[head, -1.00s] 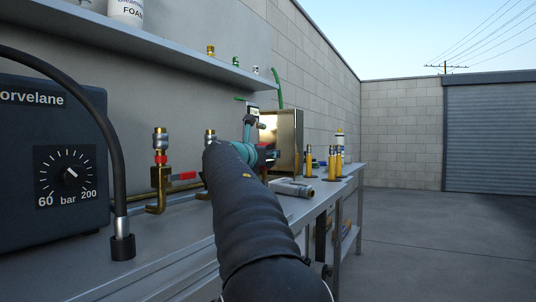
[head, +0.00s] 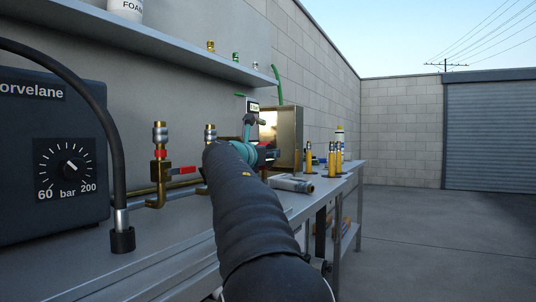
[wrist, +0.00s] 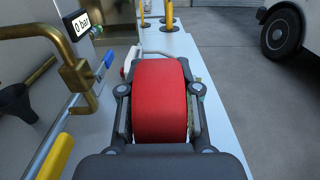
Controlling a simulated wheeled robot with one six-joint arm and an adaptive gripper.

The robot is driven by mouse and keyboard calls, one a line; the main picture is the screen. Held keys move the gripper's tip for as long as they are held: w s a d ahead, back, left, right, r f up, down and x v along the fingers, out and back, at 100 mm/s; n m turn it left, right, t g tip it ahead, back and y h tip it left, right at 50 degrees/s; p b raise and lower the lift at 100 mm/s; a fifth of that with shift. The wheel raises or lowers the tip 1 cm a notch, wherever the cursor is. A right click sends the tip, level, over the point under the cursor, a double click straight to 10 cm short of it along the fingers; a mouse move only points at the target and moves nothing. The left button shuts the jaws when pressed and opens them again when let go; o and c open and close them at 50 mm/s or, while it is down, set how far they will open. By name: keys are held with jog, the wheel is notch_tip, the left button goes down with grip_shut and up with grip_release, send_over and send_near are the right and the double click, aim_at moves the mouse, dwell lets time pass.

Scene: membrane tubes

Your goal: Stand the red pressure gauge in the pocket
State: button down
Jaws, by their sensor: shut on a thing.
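My gripper (wrist: 160,92) is shut on the red pressure gauge (wrist: 158,108). In the wrist view its rounded red side fills the space between the two dark fingers. The gauge's face is turned away. In the head view my arm hides most of the gripper (head: 266,154), which is out over the bench beside the metal box. I cannot make out the pocket in either view.
The grey bench (head: 175,232) carries brass valve pipework (head: 159,172), a metal box (head: 289,130), a grey cylinder (head: 290,184) and several yellow tubes (head: 332,160). In the wrist view, a brass pipe (wrist: 62,38) and blue-handled valve (wrist: 103,65) stand close on the left.

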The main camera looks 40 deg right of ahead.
jog(key=shift+f+b, duration=0.9)
jog(key=shift+f, duration=0.45)
jog(key=c, duration=0.7)
grip_release()
jog(key=shift+c, duration=0.2)
jog(key=shift+f, duration=0.1)
jog(key=v, duration=1.2)
jog(key=shift+s, duration=0.1)
